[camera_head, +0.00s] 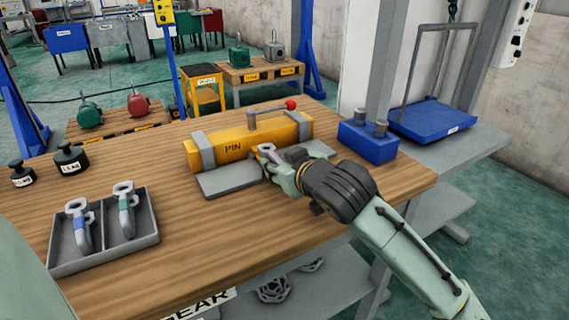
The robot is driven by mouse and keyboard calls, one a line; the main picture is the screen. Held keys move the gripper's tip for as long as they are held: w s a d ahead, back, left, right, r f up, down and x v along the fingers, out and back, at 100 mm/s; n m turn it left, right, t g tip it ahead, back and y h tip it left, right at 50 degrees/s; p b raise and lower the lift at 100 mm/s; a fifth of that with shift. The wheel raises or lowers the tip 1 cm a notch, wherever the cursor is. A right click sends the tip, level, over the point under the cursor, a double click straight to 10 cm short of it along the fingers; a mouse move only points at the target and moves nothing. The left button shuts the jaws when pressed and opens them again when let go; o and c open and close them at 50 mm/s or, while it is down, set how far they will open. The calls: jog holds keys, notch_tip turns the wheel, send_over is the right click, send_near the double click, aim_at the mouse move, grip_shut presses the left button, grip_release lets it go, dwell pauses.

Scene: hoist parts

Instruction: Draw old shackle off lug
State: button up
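A yellow beam (236,148) marked "PIN" lies across the wooden bench, held by grey straps and resting on a grey base plate (230,178). A small grey ringed piece (267,149), which looks like the old shackle, shows at the beam's front face. My gripper (273,165) is right at this piece, in front of the beam. My gripper's dark body and arm come in from the lower right and hide part of the beam front and plate. The lug cannot be made out. Whether the fingers are closed on the piece is too small to tell.
A grey tray (149,212) at left holds a blue-banded shackle (80,227) and a green-banded shackle (126,208). A red-knobbed lever (290,104) stands over the beam. A blue block (367,146) with two pins sits right. Black weights (71,160) stand far left. The front bench is clear.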

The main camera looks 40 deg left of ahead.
jog(key=shift+c, duration=0.5)
grip_shut()
